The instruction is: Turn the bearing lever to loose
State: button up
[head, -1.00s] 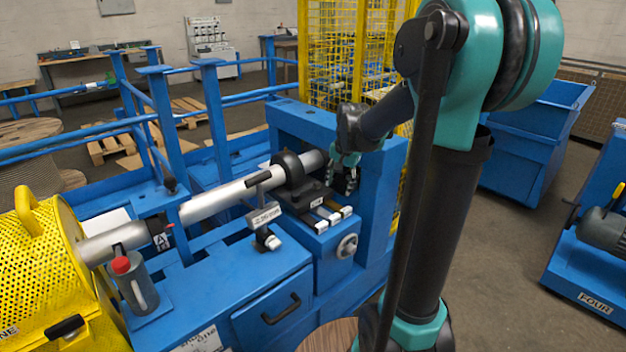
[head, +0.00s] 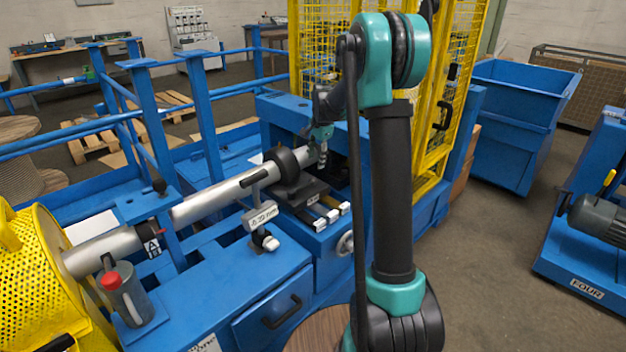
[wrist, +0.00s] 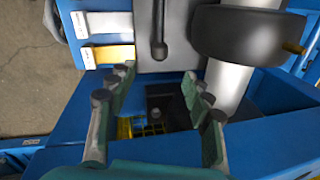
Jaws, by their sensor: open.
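My gripper (head: 321,147) hangs beside the far end of the silver shaft (head: 215,200), just past the black bearing ring (head: 288,160). In the wrist view my gripper (wrist: 158,82) is open, with nothing between its fingers.
The blue machine frame (head: 285,108) stands around my gripper. A yellow mesh cage (head: 430,120) rises behind my arm. A yellow perforated guard (head: 30,250) and a grey can with a red top (head: 125,295) are at left. The floor at right (head: 490,260) is clear.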

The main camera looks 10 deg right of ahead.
aim_at(313, 178)
jog(key=f, duration=0.3)
jog(key=w+f, duration=0.1)
jog(key=f, duration=0.3)
jog(key=w+a+f, duration=0.1)
jog(key=f, duration=0.2)
jog(key=shift+f, duration=0.35)
grip_shut()
